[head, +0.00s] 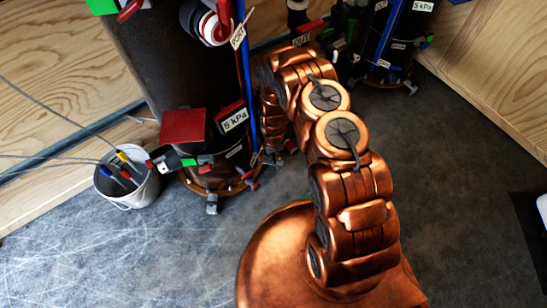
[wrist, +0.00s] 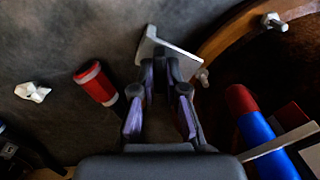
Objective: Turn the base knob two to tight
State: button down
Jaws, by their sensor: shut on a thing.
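In the wrist view my gripper (wrist: 162,74) has its fingertips together at a pale grey angled piece (wrist: 152,42), beside the round copper-coloured base rim (wrist: 222,38). The grey piece looks like a base knob or its bracket; its number cannot be told, and the fingers cover part of it. In the head view the dark filter tank (head: 160,60) stands on a copper-coloured base with a grey knob (head: 211,204) at its front. My arm reaches down at the tank's right side and hides most of the gripper there.
A red cylindrical piece (wrist: 97,83) and a small white piece (wrist: 32,92) show left of the gripper. A red and blue pipe (wrist: 258,130) is close on the right. A white bucket (head: 128,188) with cables stands left of the tank. A second tank (head: 375,45) stands behind.

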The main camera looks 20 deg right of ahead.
jog(key=m+b, duration=0.2)
jog(key=m, duration=0.3)
jog(key=shift+m, duration=0.3)
dwell(0.4)
jog(key=c, duration=1.2)
grip_release()
jog(key=shift+r, duration=0.15)
notch_tip(320, 180, up, 12)
